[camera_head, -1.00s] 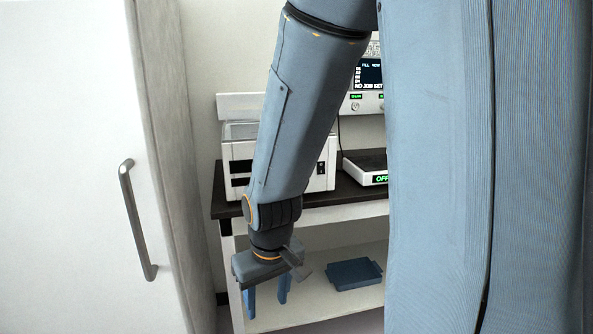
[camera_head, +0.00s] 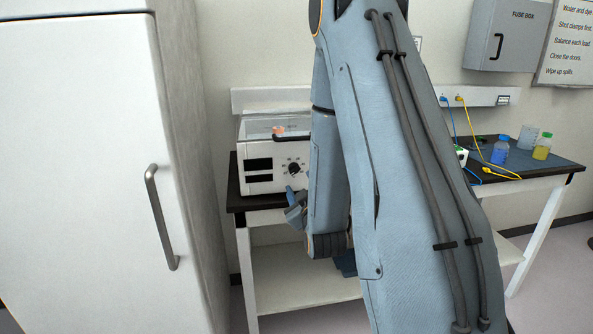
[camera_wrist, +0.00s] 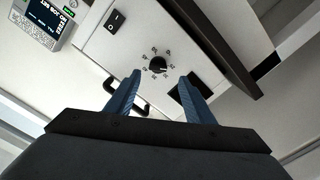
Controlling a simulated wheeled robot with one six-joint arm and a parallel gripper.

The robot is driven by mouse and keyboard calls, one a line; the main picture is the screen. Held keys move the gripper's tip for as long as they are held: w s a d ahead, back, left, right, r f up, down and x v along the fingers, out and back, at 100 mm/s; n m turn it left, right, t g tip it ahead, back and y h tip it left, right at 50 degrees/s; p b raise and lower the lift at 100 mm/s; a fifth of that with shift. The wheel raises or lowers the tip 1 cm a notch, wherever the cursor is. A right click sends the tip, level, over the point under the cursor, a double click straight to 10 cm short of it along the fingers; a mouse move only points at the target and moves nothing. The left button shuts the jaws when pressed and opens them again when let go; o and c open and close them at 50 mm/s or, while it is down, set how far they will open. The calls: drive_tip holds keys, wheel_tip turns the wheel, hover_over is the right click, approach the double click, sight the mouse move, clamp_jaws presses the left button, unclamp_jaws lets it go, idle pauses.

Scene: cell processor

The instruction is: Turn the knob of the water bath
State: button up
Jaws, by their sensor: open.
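The water bath (camera_head: 258,180) is a white box with a clear lid on the dark bench top, left of my arm in the head view. Its black knob (camera_head: 294,168) is on the front panel, with marks around it. In the wrist view the knob (camera_wrist: 158,64) lies ahead of and between my fingertips, with a gap to it. My gripper (camera_wrist: 161,78) is open and empty. In the head view my gripper (camera_head: 292,205) is partly hidden, just below and in front of the front panel.
A black rocker switch (camera_wrist: 115,20) sits on the panel near the knob. A tall white cabinet (camera_head: 90,180) with a grey handle stands close on the left. A second bench with blue and yellow bottles (camera_head: 500,150) is at right.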

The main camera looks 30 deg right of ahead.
sight(295, 171)
drive_tip(key=p+x, duration=0.2)
drive_tip(key=x, duration=0.5)
drive_tip(key=shift+w+d+r, duration=0.15)
drive_tip(key=shift+w+r, duration=0.05)
drive_tip(key=shift+w, duration=0.2)
drive_tip(key=c, duration=1)
drive_tip(key=shift+c, duration=0.2)
